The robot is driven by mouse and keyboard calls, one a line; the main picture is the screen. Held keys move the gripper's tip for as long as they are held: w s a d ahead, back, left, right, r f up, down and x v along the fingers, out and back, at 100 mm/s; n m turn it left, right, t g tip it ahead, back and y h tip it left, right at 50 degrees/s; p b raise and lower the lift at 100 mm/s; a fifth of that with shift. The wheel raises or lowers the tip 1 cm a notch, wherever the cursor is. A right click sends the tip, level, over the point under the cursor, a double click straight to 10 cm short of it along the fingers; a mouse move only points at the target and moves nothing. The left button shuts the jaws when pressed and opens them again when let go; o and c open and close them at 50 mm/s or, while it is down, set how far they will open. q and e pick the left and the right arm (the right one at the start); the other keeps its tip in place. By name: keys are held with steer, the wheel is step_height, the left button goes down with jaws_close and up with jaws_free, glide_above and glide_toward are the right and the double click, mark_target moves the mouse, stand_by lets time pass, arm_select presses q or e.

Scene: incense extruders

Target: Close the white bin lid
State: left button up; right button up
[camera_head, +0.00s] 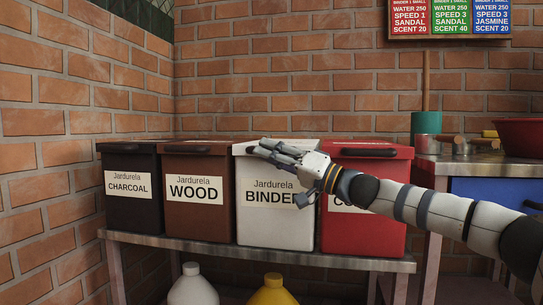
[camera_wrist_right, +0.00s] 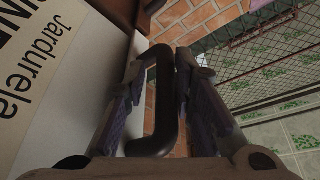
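The white bin (camera_head: 276,222), labelled BINDER, stands between the brown WOOD bin and the red bin. Its top is about level with its neighbours, and I see no raised lid panel; the arm hides part of the front edge. My right gripper (camera_head: 257,150) reaches in from the right across the red bin to the front top of the white bin. In the right wrist view, a dark lid handle (camera_wrist_right: 175,95) lies between its spread fingers (camera_wrist_right: 160,62), close to the right-hand finger, with a gap on the other side. My left gripper is not in view.
The charcoal bin (camera_head: 132,213), brown bin (camera_head: 194,220) and red bin (camera_head: 362,232) share the metal-edged bench (camera_head: 215,249). White and yellow jugs (camera_head: 272,292) stand below. A worktable with a green cylinder (camera_head: 426,124) and red bowl (camera_head: 520,135) is at right.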

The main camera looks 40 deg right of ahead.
steer(key=v, duration=1.2)
